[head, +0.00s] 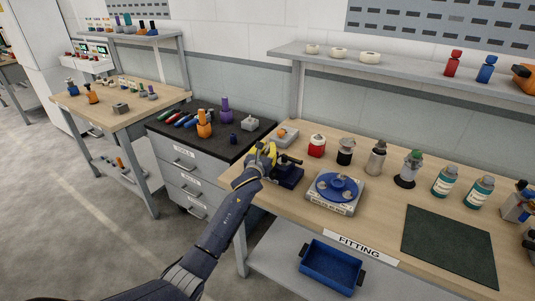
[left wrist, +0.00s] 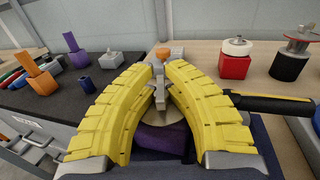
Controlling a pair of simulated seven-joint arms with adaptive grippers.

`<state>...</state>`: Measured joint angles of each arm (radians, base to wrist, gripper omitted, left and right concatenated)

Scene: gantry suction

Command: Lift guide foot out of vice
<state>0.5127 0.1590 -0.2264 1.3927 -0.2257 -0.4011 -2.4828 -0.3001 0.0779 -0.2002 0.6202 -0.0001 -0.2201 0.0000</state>
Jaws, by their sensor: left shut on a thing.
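My left gripper (head: 264,155) reaches the near left end of the wooden bench. Its two yellow fingers (left wrist: 158,78) are closed on a small grey metal piece, the guide foot (left wrist: 158,92), which shows between the fingertips. The dark blue vice (head: 288,177) sits on the bench just right of the gripper. In the left wrist view the vice (left wrist: 238,135) lies beneath the fingers, with a black bar pointing right. The fingers hide much of the foot and the jaws, so I cannot tell whether the foot is clear of them. My right gripper is out of view.
A grey fixture (head: 316,204) with a blue disc stands right of the vice. A red container (head: 316,146) and several bottles line the bench's back. A dark mat (head: 449,244) lies at right. A black-topped drawer cabinet (head: 183,139) with tools stands left.

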